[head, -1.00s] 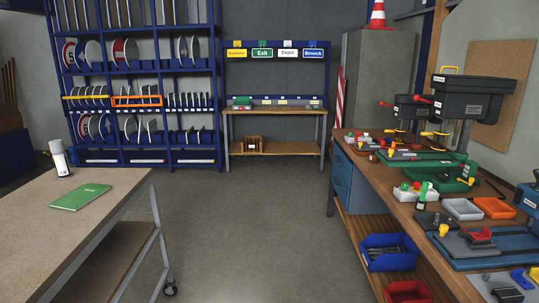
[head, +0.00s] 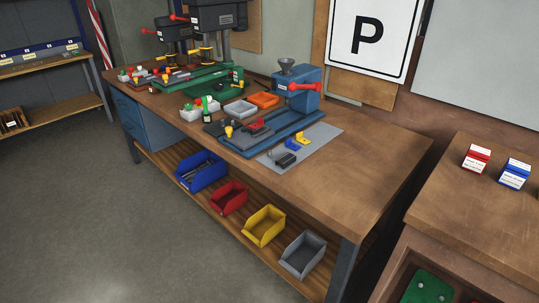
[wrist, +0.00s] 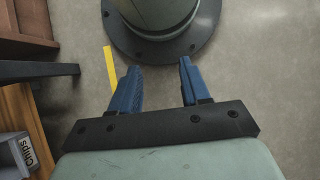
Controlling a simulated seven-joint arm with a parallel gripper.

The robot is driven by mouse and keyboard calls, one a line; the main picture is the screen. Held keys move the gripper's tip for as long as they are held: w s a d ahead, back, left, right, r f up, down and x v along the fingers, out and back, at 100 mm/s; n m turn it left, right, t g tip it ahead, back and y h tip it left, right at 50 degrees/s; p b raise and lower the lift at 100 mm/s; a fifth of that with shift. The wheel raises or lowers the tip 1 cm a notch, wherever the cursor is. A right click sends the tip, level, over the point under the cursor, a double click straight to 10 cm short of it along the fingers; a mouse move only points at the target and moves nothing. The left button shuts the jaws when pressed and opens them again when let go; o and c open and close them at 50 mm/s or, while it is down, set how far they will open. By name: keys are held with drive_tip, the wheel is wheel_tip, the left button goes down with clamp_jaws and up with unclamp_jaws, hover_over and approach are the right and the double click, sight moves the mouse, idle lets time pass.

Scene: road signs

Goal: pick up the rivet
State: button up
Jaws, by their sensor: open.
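I cannot make out a rivet for certain in either view; it may be too small or hidden. A light grey tray (head: 240,109) and an orange tray (head: 264,100) sit on the long wooden workbench (head: 350,165), their contents too small to tell. My gripper (wrist: 160,68) shows only in the wrist view. Its two blue fingers are apart with nothing between them, over the floor and my round base.
A blue press (head: 299,90) with a red handle and green drill presses (head: 215,80) stand on the workbench. Blue, red, yellow and grey bins (head: 303,255) line its shelf. A red box (head: 476,158) and blue box (head: 514,174) stand on the right bench. The bench's front right is clear.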

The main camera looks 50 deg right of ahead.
drive_tip(key=w+d+r+m+t, duration=0.1)
drive_tip(key=w+d+r+t, duration=0.15)
drive_tip(key=w+r, duration=0.95)
drive_tip(key=w+d+r+t, duration=0.3)
drive_tip(key=w+r, duration=0.5)
drive_tip(key=w, duration=0.8)
drive_tip(key=w+d+r+m+t+h, duration=0.15)
drive_tip(key=w+d+r, duration=0.25)
drive_tip(key=d+r, duration=0.75)
drive_tip(key=w+d+r+m+t, duration=0.2)
drive_tip(key=w+d+r+m, duration=0.15)
drive_tip(key=d+r, duration=0.8)
drive_tip(key=s+d+r+m+h, duration=0.15)
drive_tip(key=s+d+r, duration=0.25)
drive_tip(key=d+r, duration=0.5)
drive_tip(key=s+d+r+m, duration=0.2)
drive_tip(key=s+d+r, duration=0.1)
drive_tip(key=d+r, duration=0.6)
approach(270, 155)
drive_tip(key=shift+x, duration=3.1)
drive_tip(key=shift+c, duration=0.4)
